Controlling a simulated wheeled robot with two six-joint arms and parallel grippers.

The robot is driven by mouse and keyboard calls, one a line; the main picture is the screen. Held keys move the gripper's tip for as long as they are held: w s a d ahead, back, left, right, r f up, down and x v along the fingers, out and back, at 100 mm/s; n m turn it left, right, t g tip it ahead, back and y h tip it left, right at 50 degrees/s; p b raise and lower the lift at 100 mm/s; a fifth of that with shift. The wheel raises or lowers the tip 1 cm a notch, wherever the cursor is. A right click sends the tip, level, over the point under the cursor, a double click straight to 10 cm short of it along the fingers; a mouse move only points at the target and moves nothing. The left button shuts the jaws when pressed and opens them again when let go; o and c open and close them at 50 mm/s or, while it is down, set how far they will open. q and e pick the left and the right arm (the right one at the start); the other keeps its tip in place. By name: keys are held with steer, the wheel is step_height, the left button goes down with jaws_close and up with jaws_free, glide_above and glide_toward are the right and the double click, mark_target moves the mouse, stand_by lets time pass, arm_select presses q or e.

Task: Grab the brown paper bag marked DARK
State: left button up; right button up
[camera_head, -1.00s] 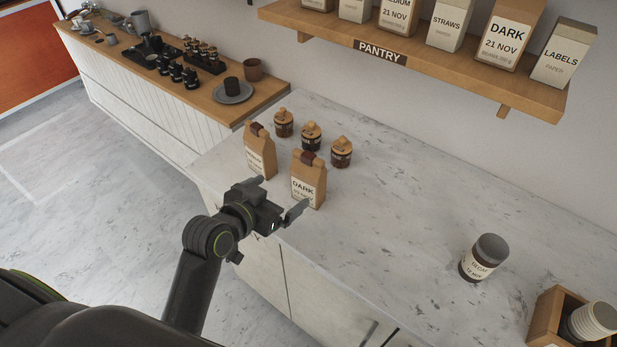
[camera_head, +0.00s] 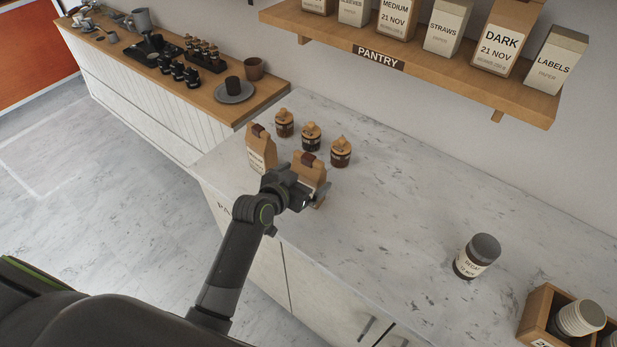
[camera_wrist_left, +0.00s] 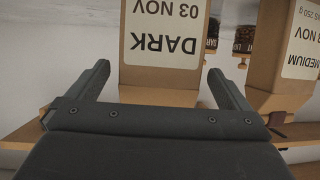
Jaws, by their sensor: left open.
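The brown paper bag marked DARK (camera_head: 312,168) stands upright on the marble counter, with a dark clip at its folded top. My left gripper (camera_head: 307,188) is at its front and covers most of its label in the head view. In the left wrist view the DARK bag (camera_wrist_left: 165,70) shows upside down, with "03 NOV" on its label. It lies between the two spread fingers of my left gripper (camera_wrist_left: 159,72), with a small gap visible at each side. My right gripper is not in view.
A brown MEDIUM bag (camera_head: 261,148) stands close left of the DARK bag. Several lidded jars (camera_head: 311,137) stand behind. The pantry shelf (camera_head: 420,72) above holds another bag marked DARK (camera_head: 497,42), dated 21 NOV. A labelled jar (camera_head: 478,256) stands right; the counter between is clear.

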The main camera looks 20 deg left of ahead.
arm_select(q)
steer(key=shift+x, duration=1.35)
steer(key=c, duration=1)
steer(key=shift+c, duration=0.9)
steer(key=shift+r, duration=0.1)
